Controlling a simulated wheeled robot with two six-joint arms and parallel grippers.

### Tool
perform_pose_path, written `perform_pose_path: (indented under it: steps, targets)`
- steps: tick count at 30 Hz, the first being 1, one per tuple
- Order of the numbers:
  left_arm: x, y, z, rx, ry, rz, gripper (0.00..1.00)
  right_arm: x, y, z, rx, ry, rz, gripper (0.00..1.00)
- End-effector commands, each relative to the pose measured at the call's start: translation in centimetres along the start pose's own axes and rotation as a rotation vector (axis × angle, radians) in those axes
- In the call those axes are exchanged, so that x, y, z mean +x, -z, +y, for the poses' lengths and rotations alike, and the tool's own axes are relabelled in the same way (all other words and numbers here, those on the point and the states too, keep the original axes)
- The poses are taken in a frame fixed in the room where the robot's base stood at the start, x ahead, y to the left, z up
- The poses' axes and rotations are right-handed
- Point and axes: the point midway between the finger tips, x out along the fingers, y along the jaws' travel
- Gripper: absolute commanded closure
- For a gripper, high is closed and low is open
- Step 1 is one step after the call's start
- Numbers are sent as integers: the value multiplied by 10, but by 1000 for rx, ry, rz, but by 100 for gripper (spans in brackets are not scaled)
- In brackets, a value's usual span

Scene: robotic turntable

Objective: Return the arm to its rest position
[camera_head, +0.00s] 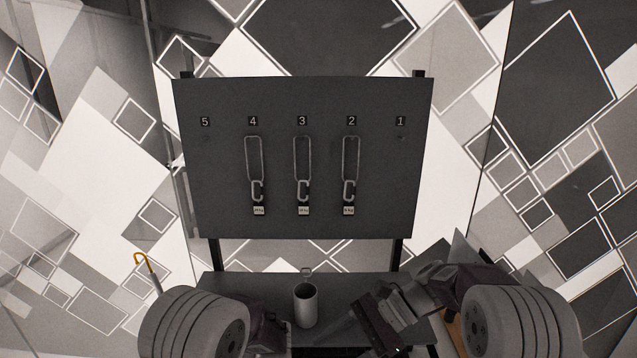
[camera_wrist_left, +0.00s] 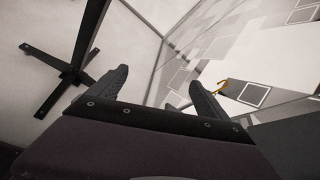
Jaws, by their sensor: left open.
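My left arm (camera_head: 195,325) comes in from the lower left in the head view, with its dark wrist left of a metal cup; its fingers cannot be made out there. In the left wrist view my left gripper (camera_wrist_left: 158,80) has its two dark fingers spread apart with nothing between them. My right arm (camera_head: 520,318) comes in from the lower right. Its dark wrist and gripper (camera_head: 345,328) reach over the table to the right of the cup. Whether its fingers are open or shut cannot be seen.
A dark upright board (camera_head: 300,110) carries numbers 5 to 1, with long metal hooks (camera_head: 302,160) under 4, 3 and 2. The metal cup (camera_head: 306,308) stands on the dark table (camera_head: 240,283). A yellow hooked handle (camera_head: 142,260) rises at left. A black stand foot (camera_wrist_left: 72,75) shows in the wrist view.

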Motion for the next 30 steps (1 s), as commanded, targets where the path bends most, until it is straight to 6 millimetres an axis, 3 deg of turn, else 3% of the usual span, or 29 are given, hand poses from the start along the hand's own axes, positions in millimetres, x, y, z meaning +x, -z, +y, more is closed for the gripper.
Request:
perform_pose_path:
  steps: [1,2,4,6,8,11,14,17,30]
  targets:
    - [17,-12,41,-114,-170,50,12,17,12,32,-63,-62,105,42]
    - [20,-17,68,-189,-281,94,12,22,20,52,-111,-105,181,42]
    - [10,-14,127,-394,-535,211,12,28,47,103,-252,-223,364,42]
    - [-16,2,165,-600,-744,333,12,22,76,146,-415,-344,523,42]
    - [-42,20,181,-748,-878,423,12,12,98,172,-548,-440,626,42]
    - [-76,47,192,-921,-1038,515,12,-2,128,199,-741,-582,723,42]
    - [-91,67,184,-1058,-1114,570,12,-12,147,195,-914,-658,790,42]
    - [-92,73,171,-1106,-1103,613,12,-18,152,180,-1002,-663,833,42]
    - [-92,73,171,-1100,-1101,611,12,-18,152,180,-1005,-666,827,42]
